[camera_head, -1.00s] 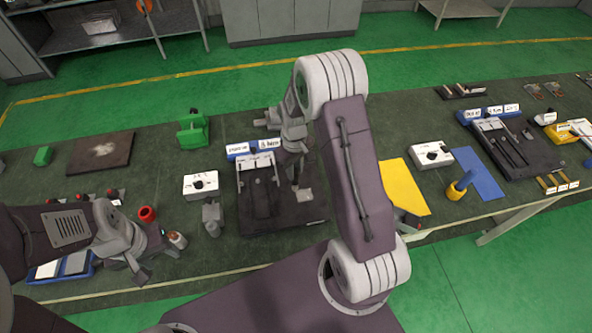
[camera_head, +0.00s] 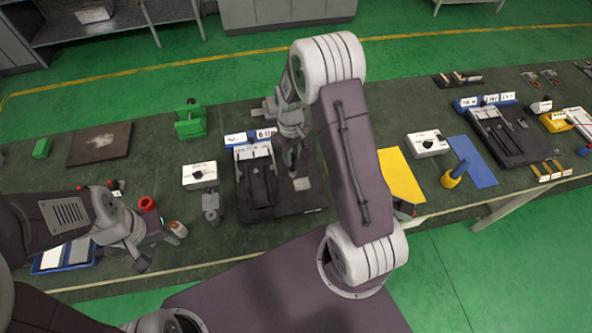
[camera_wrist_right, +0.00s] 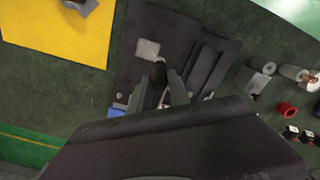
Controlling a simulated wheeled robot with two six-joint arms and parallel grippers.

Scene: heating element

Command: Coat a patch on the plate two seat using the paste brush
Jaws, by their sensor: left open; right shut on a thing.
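A black fixture (camera_head: 262,213) lies on the bench in the middle of the head view, with long raised blocks on its left side. A pale grey square patch (camera_head: 301,184) shows on its flat right part; it also shows in the wrist view (camera_wrist_right: 148,50). My right gripper (camera_head: 291,160) is over the fixture, close above the patch in the picture. In the wrist view it is shut on a dark, slim tool (camera_wrist_right: 160,75), likely the paste brush, whose tip points toward the patch. Contact cannot be told. My left gripper (camera_head: 152,250) is open and empty near the front left bench edge.
A white box (camera_head: 200,175), a grey clamp-like part (camera_head: 211,206) and a red cup (camera_head: 147,203) stand left of the fixture. A yellow sheet (camera_head: 400,176), blue sheet (camera_head: 473,162) and second black fixture (camera_head: 512,143) lie to the right.

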